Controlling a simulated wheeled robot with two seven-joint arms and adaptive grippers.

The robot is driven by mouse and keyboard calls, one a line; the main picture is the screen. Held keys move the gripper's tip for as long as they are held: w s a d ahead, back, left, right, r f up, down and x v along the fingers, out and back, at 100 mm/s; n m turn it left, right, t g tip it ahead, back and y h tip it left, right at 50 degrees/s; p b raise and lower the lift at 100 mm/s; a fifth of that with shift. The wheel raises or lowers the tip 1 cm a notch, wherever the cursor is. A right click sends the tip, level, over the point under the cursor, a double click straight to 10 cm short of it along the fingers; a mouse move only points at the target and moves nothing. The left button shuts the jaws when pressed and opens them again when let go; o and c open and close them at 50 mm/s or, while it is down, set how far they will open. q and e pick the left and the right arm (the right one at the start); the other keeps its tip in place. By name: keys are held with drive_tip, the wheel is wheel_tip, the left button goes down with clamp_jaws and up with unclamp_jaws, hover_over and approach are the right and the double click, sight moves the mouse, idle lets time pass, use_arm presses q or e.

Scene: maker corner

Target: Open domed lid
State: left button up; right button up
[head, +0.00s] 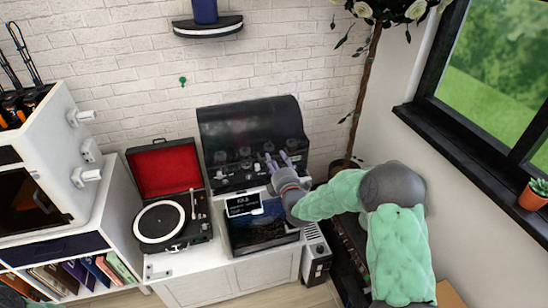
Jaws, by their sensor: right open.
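The domed lid (245,118) is a dark, see-through curved cover on the machine against the brick wall. Several pale round parts show through it or just under it; I cannot tell how far it is raised. The machine's front (262,236) has a small lit screen (243,205) and a dark window below. My right gripper (278,161) is open and empty, its fingers pointing up in front of the lid's lower right part. I cannot tell whether they touch it. My left gripper is not in view.
A record player (160,222) with a raised red-lined lid stands left of the machine on a white cabinet (232,278). A plant trunk (364,95) rises behind my right arm. A window sill (455,155) with a potted succulent (534,195) is at right.

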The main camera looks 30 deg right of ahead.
drive_tip(key=shift+x, duration=1.3)
drive_tip(key=shift+c, duration=0.3)
clamp_jaws()
